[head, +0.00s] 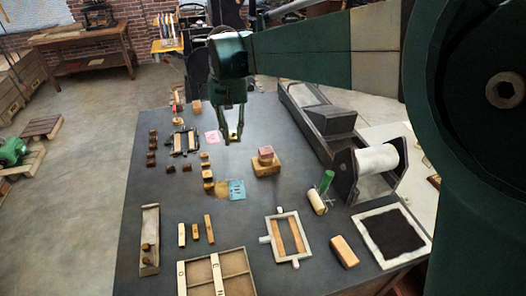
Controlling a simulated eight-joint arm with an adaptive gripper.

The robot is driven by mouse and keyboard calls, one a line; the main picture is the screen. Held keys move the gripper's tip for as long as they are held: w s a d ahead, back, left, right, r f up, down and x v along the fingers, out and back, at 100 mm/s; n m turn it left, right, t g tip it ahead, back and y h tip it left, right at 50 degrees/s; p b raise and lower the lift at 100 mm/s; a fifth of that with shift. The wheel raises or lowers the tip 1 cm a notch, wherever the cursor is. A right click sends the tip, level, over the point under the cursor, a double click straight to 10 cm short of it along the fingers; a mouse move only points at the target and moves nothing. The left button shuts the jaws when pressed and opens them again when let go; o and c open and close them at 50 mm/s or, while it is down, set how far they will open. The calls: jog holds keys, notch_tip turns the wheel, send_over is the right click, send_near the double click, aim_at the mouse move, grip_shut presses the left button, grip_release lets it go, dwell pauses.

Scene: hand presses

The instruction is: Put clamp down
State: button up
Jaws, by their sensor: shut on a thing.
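My gripper (232,138) points down above the far middle part of the dark table (160,202). Its fingers are shut on a small brass-coloured piece, which I take to be the clamp (234,130). The fingers hide most of it, so its full shape cannot be told. It looks held above the table top, but the exact height is unclear.
A black frame with pale bars (185,142) and a pink card (212,137) lie left of my gripper. A reddish block on a wooden base (265,161) stands to the right. Small brown blocks (152,146) line the left.

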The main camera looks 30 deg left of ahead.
jog(key=s+a+n, duration=0.2)
jog(key=s+a, duration=0.5)
jog(key=s, duration=0.2)
send_over(212, 202)
notch_tip(212, 202, down, 17)
jog(key=shift+f+p, duration=0.35)
jog(key=shift+f, duration=0.2)
jog(key=shift+f, duration=3.15)
jog(key=shift+f, duration=0.1)
jog(key=shift+f, duration=1.75)
jog(key=shift+f, duration=0.15)
